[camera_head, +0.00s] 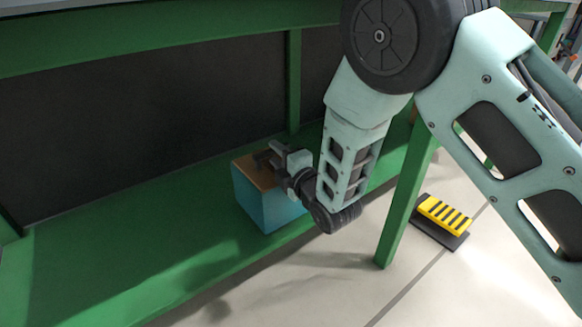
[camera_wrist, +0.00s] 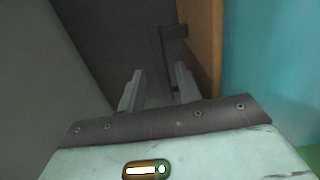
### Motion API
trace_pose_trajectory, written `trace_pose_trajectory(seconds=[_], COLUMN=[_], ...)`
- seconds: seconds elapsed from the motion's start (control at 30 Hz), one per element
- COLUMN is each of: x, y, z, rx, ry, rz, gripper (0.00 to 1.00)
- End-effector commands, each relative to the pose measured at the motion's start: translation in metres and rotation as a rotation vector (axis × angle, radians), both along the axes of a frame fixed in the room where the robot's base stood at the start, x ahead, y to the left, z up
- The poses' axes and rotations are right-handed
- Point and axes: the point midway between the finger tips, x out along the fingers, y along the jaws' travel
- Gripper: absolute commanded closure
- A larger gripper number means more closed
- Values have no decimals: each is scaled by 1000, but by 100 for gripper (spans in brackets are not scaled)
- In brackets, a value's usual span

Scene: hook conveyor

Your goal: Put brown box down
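The box (camera_head: 268,205) stands upright on the green lower shelf (camera_head: 120,262). Its top is brown and its sides are teal in the head view. In the wrist view, its brown face (camera_wrist: 204,45) and a teal side (camera_wrist: 265,60) show at the right. A dark handle-like part (camera_wrist: 160,55) sticks out from the brown face. My gripper (camera_head: 272,160) is at the top of the box, beside this dark part. In the wrist view, the two fingers of my gripper (camera_wrist: 158,82) stand apart with a visible gap. Whether a finger touches the dark part is unclear.
A green leg (camera_head: 407,195) of the bench stands right of my forearm. A dark back panel (camera_head: 150,125) closes the shelf behind. The shelf left of the box is clear. A yellow and black block (camera_head: 444,215) lies on the floor at the right.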

Motion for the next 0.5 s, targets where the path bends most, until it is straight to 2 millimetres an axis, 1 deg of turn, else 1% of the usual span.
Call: trace_pose_trajectory(seconds=[0.3,0.5], x=[-56,-85], y=[-33,-49], z=[-1,-2], rx=[-2,-2], ry=[3,2], rz=[0,1], gripper=[66,66])
